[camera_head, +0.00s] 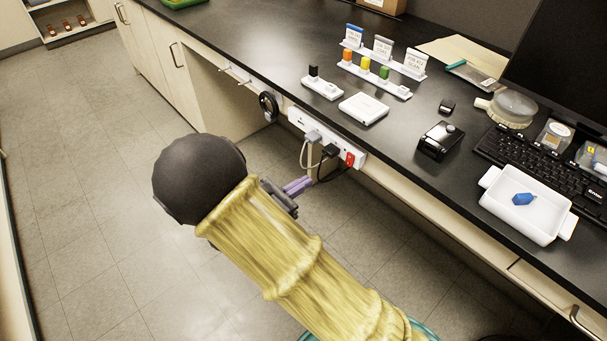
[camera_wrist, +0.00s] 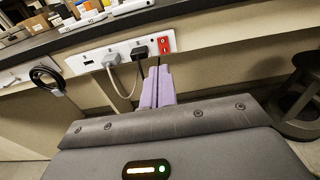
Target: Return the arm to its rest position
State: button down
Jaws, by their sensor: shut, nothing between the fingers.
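My arm, in a yellow sleeve, reaches up from the bottom of the head view, with a dark round joint at its far end. My gripper (camera_head: 299,186) has purple fingers, partly hidden behind the dark wrist part. The fingers also show in the wrist view (camera_wrist: 158,87), close together with nothing between them. In the head view the gripper appears in front of the bench, just below the power strip (camera_head: 340,143). I cannot tell whether it touches anything.
The power strip (camera_wrist: 117,54) has grey and black plugs with cables and a red switch. A coiled black cable (camera_head: 268,105) hangs left of it. The black bench top (camera_head: 260,50) holds several small items, a white tray (camera_head: 495,198) and a keyboard (camera_head: 545,165). A stool (camera_wrist: 298,95) stands right. Floor at left is clear.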

jog(key=s+d+f+m+g+y, duration=0.1)
jog(key=s+d+m+g+y, duration=0.3)
jog(key=s+d+m+g, duration=0.35)
jog(key=s+d+f+m+g+y, duration=0.1)
jog(key=s+d+m+g+y, duration=0.4)
jog(key=d+m, duration=0.45)
notch_tip(320, 180, up, 21)
jog(key=m+t+y+p, duration=0.3)
jog(key=m+p, duration=0.6)
jog(key=p, duration=0.7)
jog(key=shift+w+d+m+p, duration=0.2)
jog(key=shift+d+m+p, duration=0.1)
jog(key=shift+d+m, duration=0.1)
